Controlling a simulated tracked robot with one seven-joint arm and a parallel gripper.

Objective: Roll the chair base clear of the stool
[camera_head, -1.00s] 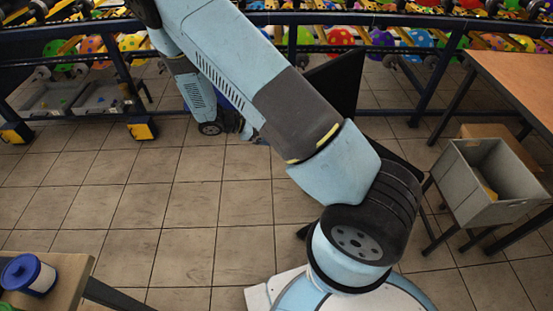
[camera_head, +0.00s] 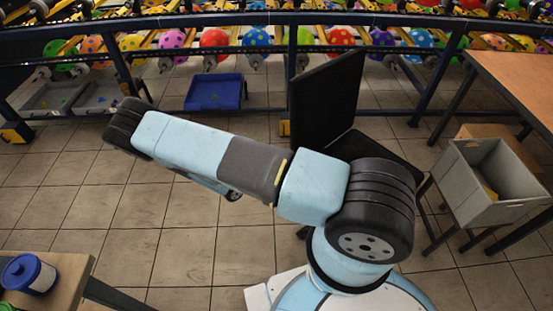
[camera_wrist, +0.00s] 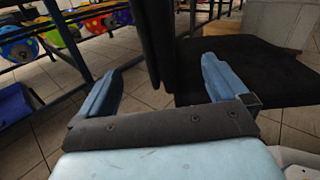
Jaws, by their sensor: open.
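The black office chair's backrest (camera_head: 325,98) stands upright beyond my arm, and its seat (camera_head: 402,152) shows partly to the right. In the wrist view, my gripper (camera_wrist: 160,82) is open, with the backrest (camera_wrist: 158,40) seen edge-on in the gap between the fingers. I cannot tell whether the backrest is inside the jaws or beyond them. The seat (camera_wrist: 265,68) lies behind the right finger. The stool (camera_head: 427,190), with dark legs, stands under or beside a grey crate.
The grey crate (camera_head: 470,205) stands at the right beside an orange-topped table (camera_head: 520,80). A blue bin (camera_head: 215,92) sits below the balloon rack (camera_head: 190,115). A bench corner with a blue-lidded tub (camera_head: 28,275) is at lower left.

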